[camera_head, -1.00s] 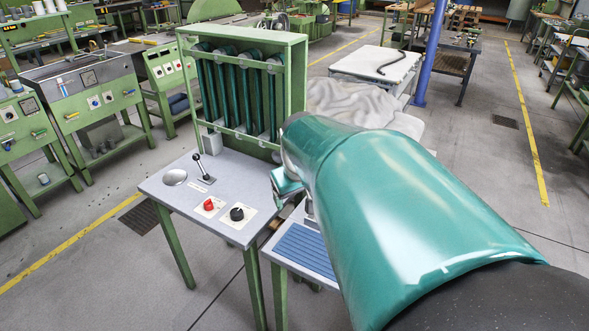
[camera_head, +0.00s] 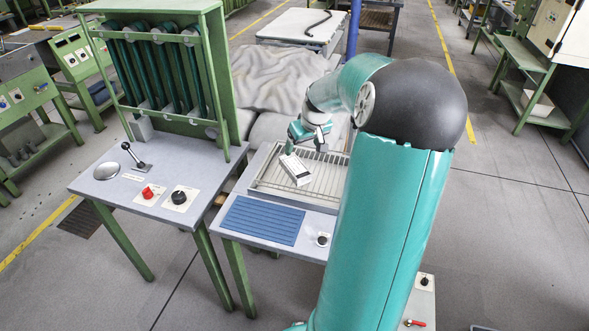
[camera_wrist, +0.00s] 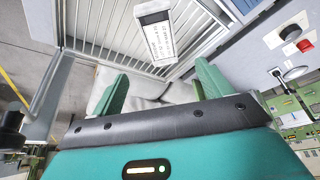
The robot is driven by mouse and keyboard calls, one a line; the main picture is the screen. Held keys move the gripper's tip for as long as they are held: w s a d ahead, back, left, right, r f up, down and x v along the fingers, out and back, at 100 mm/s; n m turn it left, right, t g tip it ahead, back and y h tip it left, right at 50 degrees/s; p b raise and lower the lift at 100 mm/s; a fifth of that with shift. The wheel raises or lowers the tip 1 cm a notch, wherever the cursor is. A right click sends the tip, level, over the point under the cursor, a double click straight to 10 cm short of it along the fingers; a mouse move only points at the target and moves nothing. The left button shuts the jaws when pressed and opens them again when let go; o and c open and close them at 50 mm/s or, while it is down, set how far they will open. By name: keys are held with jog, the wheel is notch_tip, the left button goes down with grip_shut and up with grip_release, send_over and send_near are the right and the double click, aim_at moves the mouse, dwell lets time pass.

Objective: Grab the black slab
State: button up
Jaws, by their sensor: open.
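No clearly black slab shows. A pale box-shaped block (camera_head: 297,170) with a dark edge and small print lies on a wire rack (camera_head: 268,184). In the wrist view the block (camera_wrist: 157,42) has a grey end and a white printed face. It appears beyond and between my fingertips. My gripper (camera_wrist: 161,72) is open, with its two green fingers spread and nothing between them. In the head view my gripper (camera_head: 300,132) hangs just above and behind the block, apart from it as far as I can tell.
The rack sits on a bench with a blue ribbed mat (camera_head: 262,220) at its front. To the left stands a table with a lever (camera_head: 134,157), a red knob (camera_head: 147,192) and a black knob (camera_head: 179,197). Grey draped cloth (camera_head: 285,80) lies behind the rack.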

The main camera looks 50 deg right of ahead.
send_over(295, 166)
jog(key=s, duration=0.2)
jog(key=f, duration=0.6)
jog(key=shift+a+f, duration=0.2)
jog(key=shift+f, duration=0.05)
jog(key=shift+s+x, duration=0.1)
jog(key=shift+x, duration=1.2)
jog(key=shift+s+x, duration=0.15)
jog(key=shift+x, duration=1.2)
jog(key=shift+a, duration=0.1)
jog(key=c, duration=1.3)
jog(key=shift+c, duration=0.2)
jog(key=shift+r, duration=0.4)
notch_tip(295, 166, up, 2)
jog(key=shift+r, duration=0.1)
jog(key=s+a+r, duration=0.6)
jog(key=a+r, duration=0.3)
jog(key=a, duration=0.3)
jog(key=shift+s+a+r, duration=0.2)
jog(key=shift+s+r, duration=0.05)
jog(key=shift+r, duration=0.15)
